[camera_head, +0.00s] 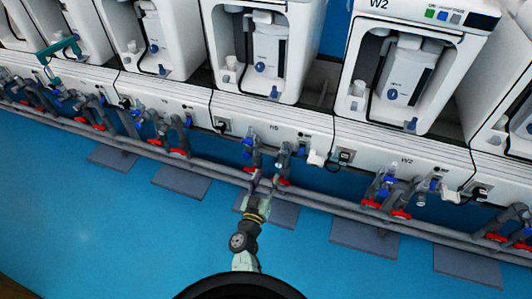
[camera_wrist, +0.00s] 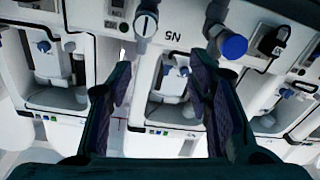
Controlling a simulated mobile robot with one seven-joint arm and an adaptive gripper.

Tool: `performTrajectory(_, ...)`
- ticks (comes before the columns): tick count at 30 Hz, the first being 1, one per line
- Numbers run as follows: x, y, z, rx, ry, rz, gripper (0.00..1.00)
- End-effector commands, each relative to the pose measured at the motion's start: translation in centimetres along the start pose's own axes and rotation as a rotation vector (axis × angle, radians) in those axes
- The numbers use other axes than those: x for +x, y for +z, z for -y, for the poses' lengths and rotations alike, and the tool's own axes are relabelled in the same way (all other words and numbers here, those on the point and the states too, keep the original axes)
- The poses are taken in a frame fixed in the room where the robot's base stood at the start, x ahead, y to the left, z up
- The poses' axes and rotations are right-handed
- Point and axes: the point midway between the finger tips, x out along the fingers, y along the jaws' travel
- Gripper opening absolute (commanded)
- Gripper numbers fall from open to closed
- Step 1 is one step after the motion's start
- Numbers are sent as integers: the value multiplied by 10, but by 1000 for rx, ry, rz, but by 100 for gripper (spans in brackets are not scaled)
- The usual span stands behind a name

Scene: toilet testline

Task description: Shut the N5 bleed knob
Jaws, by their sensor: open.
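The N5 station is in the middle of the head view, its N5 label on the white front panel (camera_head: 262,130). In the wrist view the N5 label is upside down. Beside it are a round grey-rimmed knob (camera_wrist: 146,24) with a pale bar across its face and a plain blue round knob (camera_wrist: 233,45). I cannot tell for sure which is the bleed knob. My gripper (camera_head: 261,180) is low in front of the N5 pipework in the head view. In the wrist view my gripper (camera_wrist: 162,72) is open, its dark fingers wide apart with nothing between them.
Grey pipes with blue and red-handled valves (camera_head: 383,190) run along the row. The W2 unit (camera_head: 400,75) stands to the right. A black socket (camera_wrist: 272,42) is beside the blue knob. The blue floor (camera_head: 110,230) is open in front, with dark grey mats (camera_head: 181,182).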

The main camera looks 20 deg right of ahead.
Motion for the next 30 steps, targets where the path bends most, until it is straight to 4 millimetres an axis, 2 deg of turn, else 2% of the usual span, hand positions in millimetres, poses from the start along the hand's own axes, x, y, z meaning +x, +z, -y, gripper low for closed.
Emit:
performTrajectory(1, -5, 14, -12, -17, 22, 30, 46)
performTrajectory(2, -6, 21, -16, -25, 30, 42, 46)
performTrajectory(5, -7, 32, -23, -38, 44, 61, 46)
performTrajectory(8, 2, 32, -24, -39, 46, 61, 46)
performTrajectory(21, 80, 37, -26, -37, 44, 59, 46)
performTrajectory(25, 92, 38, -26, -37, 44, 60, 46)
performTrajectory(30, 99, 37, -27, -37, 42, 59, 46)
